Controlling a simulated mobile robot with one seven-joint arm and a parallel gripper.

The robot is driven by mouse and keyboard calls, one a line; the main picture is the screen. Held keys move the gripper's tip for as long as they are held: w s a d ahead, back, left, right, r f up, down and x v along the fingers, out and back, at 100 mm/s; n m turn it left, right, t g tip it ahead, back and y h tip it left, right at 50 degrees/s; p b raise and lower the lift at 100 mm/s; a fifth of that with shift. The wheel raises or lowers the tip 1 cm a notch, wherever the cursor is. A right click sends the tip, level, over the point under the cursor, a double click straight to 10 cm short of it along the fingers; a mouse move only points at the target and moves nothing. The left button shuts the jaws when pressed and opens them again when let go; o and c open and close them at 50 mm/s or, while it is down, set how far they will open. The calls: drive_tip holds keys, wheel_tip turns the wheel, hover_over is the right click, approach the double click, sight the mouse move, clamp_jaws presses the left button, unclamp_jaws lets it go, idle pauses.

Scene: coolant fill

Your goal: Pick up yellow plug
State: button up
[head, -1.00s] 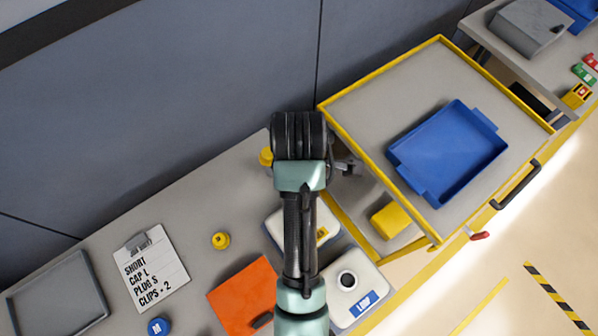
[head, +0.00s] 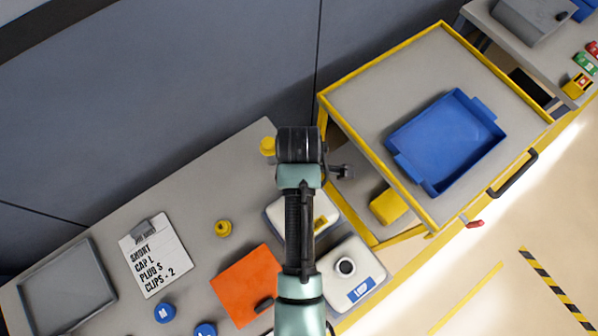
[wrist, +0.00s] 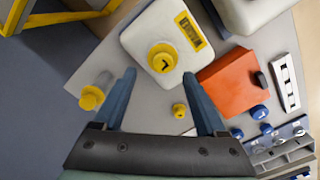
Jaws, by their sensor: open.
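In the wrist view the yellow plug (wrist: 179,110) lies between my fingers' lines, nearer the right finger. My gripper (wrist: 159,73) is open and empty, with two blue fingers apart above the bench. Its fingertips frame the yellow L cap (wrist: 162,58) on a white jug (wrist: 140,38). In the head view my arm hides the fingers and part of this jug.
A yellow-capped clear bottle (wrist: 91,97) stands beside the left finger. The orange pad (head: 247,286), a second white jug (head: 350,283), blue caps (head: 165,313), a list card (head: 156,253) and a grey tray (head: 67,288) share the bench. A yellow-edged cart holds a blue tray (head: 447,140).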

drive_tip(key=shift+s+f+p, duration=0.15)
drive_tip(key=shift+f+p, duration=0.2)
drive_tip(key=shift+f, duration=0.85)
drive_tip(key=shift+s+f+p, duration=0.1)
drive_tip(key=shift+f+p, duration=0.2)
drive_tip(key=shift+f, duration=0.85)
drive_tip(key=shift+c, duration=0.3)
clamp_jaws()
